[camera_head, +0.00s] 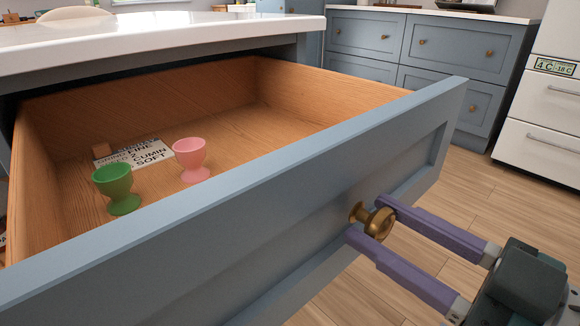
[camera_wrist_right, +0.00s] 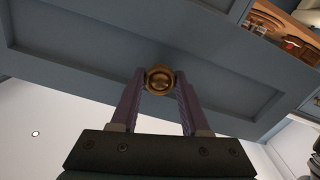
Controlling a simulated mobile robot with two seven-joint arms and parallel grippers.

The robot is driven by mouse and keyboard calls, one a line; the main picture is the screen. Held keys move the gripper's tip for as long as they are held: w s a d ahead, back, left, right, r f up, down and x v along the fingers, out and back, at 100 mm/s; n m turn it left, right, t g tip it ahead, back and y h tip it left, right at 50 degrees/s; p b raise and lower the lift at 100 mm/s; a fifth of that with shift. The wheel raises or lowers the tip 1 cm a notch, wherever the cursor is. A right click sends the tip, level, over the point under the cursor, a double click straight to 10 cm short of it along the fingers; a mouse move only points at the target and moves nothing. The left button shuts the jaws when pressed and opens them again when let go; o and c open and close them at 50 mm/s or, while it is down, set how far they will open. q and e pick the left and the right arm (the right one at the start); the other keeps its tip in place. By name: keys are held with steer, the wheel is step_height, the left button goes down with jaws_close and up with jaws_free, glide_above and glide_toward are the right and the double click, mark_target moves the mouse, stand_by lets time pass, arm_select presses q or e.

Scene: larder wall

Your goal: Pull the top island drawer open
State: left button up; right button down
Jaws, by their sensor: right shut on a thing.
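The top island drawer (camera_head: 300,200) is blue-grey outside with a wooden inside, and it stands pulled well out from under the white island top (camera_head: 150,40). Its round brass knob (camera_head: 380,222) is on the front panel. My right gripper (camera_head: 370,220) is shut on the knob, one purple finger on each side. The right wrist view shows the knob (camera_wrist_right: 159,79) between the fingertips. The left gripper is not in view.
Inside the drawer are a green egg cup (camera_head: 116,187), a pink egg cup (camera_head: 190,158) and a printed label card (camera_head: 140,153). Blue-grey cabinets (camera_head: 400,50) and a white fridge (camera_head: 545,110) stand behind. Wooden floor (camera_head: 480,200) is clear at right.

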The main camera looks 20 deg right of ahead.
steer(key=shift+c, duration=1.9)
jaws_free()
steer(key=shift+s+d, duration=0.15)
steer(key=shift+s, duration=0.35)
steer(key=p+v, duration=0.2)
steer(key=v, duration=0.7)
steer(key=shift+w, duration=0.1)
